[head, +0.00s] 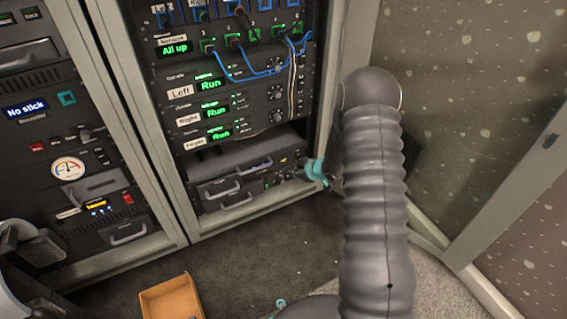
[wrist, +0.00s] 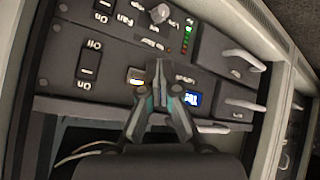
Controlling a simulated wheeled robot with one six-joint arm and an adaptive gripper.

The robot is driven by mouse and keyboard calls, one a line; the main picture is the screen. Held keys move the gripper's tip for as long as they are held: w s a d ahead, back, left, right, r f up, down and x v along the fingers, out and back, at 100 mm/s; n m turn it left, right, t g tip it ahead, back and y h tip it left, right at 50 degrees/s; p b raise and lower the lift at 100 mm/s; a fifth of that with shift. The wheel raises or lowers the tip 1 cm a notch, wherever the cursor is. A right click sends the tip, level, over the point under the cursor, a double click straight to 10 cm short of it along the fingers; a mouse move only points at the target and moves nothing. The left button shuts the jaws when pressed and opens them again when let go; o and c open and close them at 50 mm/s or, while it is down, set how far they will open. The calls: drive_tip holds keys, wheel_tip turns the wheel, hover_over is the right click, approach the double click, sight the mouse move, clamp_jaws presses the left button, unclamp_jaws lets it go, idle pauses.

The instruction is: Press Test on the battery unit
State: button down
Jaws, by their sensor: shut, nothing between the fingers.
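A dark unit with handles (head: 235,187), likely the battery unit, sits at the bottom of the right-hand rack in the head view. In the wrist view its dark front panel (wrist: 60,65) shows rotated, with rocker switches (wrist: 88,60), a knob (wrist: 160,13), a small orange-lit part (wrist: 136,77) and a blue display (wrist: 192,99). My gripper (wrist: 157,66) is shut and empty in front of this panel, between the orange-lit part and the display. I cannot tell whether its tips touch. In the head view my teal gripper (head: 317,172) is at the unit's right end. I cannot make out a Test button.
Above is an open bay, then units with green Run displays (head: 211,86) and blue cables (head: 240,78). Another rack (head: 60,120) stands left. An orange tray (head: 170,298) lies on the dark floor. A speckled wall panel (head: 475,70) is at right.

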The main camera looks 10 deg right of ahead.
drive_tip(key=shift+s+d, duration=0.25)
drive_tip(key=shift+s, duration=0.6)
